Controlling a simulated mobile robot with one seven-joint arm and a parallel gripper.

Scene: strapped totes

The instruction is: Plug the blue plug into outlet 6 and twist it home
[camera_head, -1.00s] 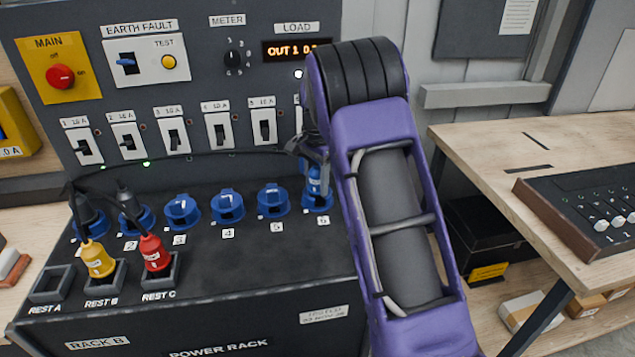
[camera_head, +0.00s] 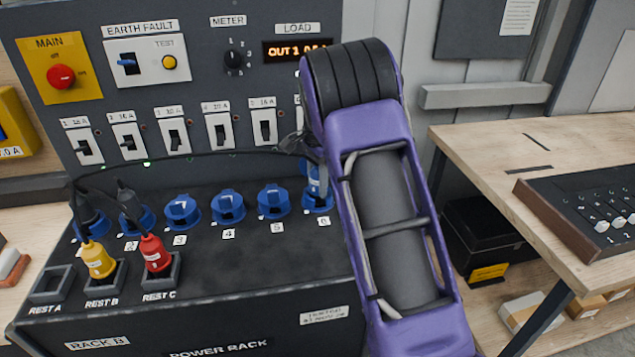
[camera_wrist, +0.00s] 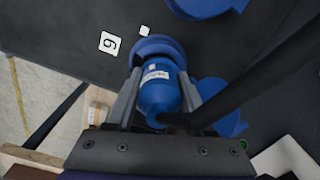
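The blue plug (camera_wrist: 160,92) stands in outlet 6 (camera_wrist: 157,46), beside the "6" label, in the wrist view. Its pale label faces my camera, and its black cable runs off to the right. My gripper (camera_wrist: 160,98) has one finger on each side of the plug's body, and both appear to touch it. In the head view the plug (camera_head: 314,178) shows only partly at outlet 6 (camera_head: 318,203). My purple arm hides most of my gripper there. I cannot tell how far the plug is turned.
Outlets 3 (camera_head: 182,211), 4 (camera_head: 228,207) and 5 (camera_head: 273,202) stand to the left with closed blue tops. A yellow plug (camera_head: 98,260) and a red plug (camera_head: 153,252) sit in rests B and C. The plug's cable arcs left above the outlets.

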